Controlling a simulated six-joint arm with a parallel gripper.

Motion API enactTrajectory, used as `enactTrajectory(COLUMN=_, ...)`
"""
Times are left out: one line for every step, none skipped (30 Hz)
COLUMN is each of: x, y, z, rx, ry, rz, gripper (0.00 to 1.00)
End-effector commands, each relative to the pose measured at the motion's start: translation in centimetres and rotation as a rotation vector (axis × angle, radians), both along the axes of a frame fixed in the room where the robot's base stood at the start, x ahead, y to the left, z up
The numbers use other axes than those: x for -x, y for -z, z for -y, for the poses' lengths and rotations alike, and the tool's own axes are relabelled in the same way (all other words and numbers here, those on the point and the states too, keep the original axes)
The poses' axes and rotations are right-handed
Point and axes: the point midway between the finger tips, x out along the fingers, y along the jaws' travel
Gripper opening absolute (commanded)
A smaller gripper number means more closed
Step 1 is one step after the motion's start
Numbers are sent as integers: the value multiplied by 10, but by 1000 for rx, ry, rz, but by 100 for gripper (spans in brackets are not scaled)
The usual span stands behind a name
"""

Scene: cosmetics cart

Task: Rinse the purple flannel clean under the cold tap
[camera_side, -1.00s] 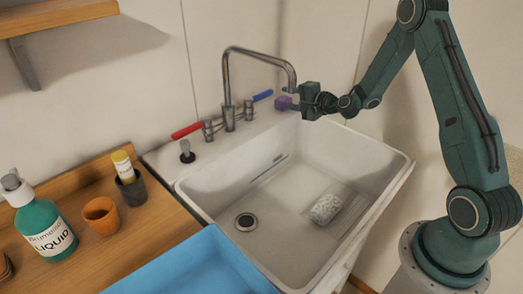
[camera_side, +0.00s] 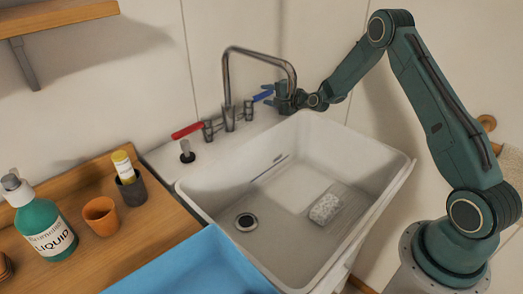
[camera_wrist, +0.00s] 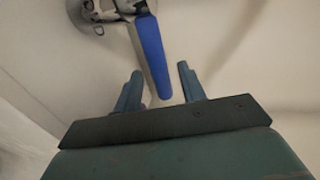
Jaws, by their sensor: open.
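The tap (camera_side: 229,100) stands at the back of the white sink, its spout arching to the right. Its blue cold handle (camera_side: 263,96) points right and also shows in the wrist view (camera_wrist: 152,58). My gripper (camera_side: 270,95) is open at this handle. In the wrist view its two fingers (camera_wrist: 159,84) stand apart, the handle's tip reaching between them; I cannot tell whether they touch it. I cannot make out the purple flannel clearly; a faint purple patch shows beside the left finger in the wrist view. No water stream is visible from the spout.
The white sink (camera_side: 200,192) holds a pale speckled bundle (camera_side: 325,208) near the drain (camera_side: 245,222). A red handle (camera_side: 187,130) is left of the tap. A soap bottle (camera_side: 47,232), orange cup (camera_side: 101,215), dark cup (camera_side: 131,189) and blue surface (camera_side: 190,268) are left and front.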

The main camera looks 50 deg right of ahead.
Motion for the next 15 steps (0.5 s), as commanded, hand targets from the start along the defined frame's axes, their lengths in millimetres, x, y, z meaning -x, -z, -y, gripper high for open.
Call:
enactTrajectory(x=-6, y=2, z=0, rx=2, ry=-1, rz=0, gripper=40)
enactTrajectory(x=-9, y=2, z=0, rx=2, ry=0, rz=1, gripper=40)
enactTrajectory(x=-13, y=3, z=-1, rx=1, ry=0, rz=2, gripper=40)
enactTrajectory(x=-16, y=4, z=-1, rx=1, ry=0, rz=1, gripper=40)
enactTrajectory(x=-19, y=5, z=-1, rx=2, ry=0, rz=0, gripper=40)
enactTrajectory(x=-22, y=5, z=-1, rx=2, ry=0, rz=0, gripper=40)
enactTrajectory(x=-24, y=6, z=-1, rx=1, ry=-1, rz=0, gripper=40)
enactTrajectory(x=-27, y=6, z=-1, rx=1, ry=-1, rz=0, gripper=40)
enactTrajectory(x=-29, y=7, z=0, rx=2, ry=-1, rz=1, gripper=40)
enactTrajectory(x=-31, y=7, z=0, rx=1, ry=0, rz=0, gripper=40)
enactTrajectory(x=-32, y=8, z=0, rx=1, ry=0, rz=0, gripper=40)
enactTrajectory(x=-34, y=8, z=0, rx=1, ry=1, rz=1, gripper=40)
enactTrajectory(x=-36, y=8, z=0, rx=1, ry=1, rz=1, gripper=40)
enactTrajectory(x=-37, y=9, z=0, rx=0, ry=1, rz=0, gripper=40)
enactTrajectory(x=-38, y=9, z=0, rx=0, ry=1, rz=0, gripper=40)
